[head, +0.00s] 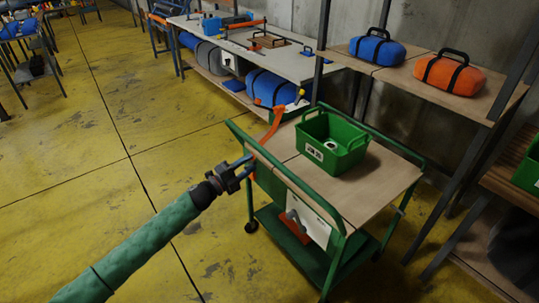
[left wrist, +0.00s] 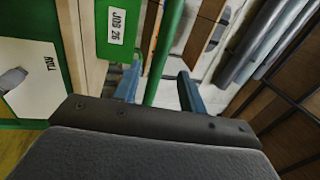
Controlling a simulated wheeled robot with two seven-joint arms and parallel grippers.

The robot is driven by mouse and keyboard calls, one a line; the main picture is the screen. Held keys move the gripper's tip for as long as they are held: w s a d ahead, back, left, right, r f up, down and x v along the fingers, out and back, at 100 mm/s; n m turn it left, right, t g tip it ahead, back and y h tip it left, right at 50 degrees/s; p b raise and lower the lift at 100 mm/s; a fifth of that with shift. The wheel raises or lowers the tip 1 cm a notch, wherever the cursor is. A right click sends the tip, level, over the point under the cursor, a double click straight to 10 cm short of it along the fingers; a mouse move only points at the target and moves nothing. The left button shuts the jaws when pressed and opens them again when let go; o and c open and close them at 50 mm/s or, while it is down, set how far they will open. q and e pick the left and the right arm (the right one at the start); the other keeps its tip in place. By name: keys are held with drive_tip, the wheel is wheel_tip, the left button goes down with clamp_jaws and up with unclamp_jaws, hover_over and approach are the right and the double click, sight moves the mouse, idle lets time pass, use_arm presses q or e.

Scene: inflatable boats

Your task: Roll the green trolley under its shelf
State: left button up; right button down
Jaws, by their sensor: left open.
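The green trolley (head: 384,197) stands on the yellow floor with a wooden top, a lower deck and a green push rail on its near left side. A green crate (head: 345,160) with something white in it sits on top. My left gripper (head: 248,166) is open at the rail. In the left wrist view the green rail (left wrist: 166,52) runs between the two open fingers (left wrist: 160,90), with no grip visible. A wooden shelf (head: 425,65) carrying a blue bag and an orange bag is behind the trolley, to the right. My right gripper is out of view.
A workbench (head: 285,65) with tools stands behind, with a blue roll (head: 275,88) under it. A shelf post (head: 321,50) rises behind the trolley. Another rack (head: 512,185) stands at the right edge.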

sight(263, 155)
use_arm(q)
drive_tip(key=p+x, duration=0.2)
drive_tip(key=x, duration=0.4)
drive_tip(key=shift+d, duration=0.2)
drive_tip(key=shift+x, duration=0.75)
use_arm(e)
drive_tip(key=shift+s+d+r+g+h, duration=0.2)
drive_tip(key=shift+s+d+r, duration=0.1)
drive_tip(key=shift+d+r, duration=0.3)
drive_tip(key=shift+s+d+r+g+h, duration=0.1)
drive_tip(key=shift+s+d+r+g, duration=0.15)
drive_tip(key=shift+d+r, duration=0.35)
use_arm(q)
clamp_jaws()
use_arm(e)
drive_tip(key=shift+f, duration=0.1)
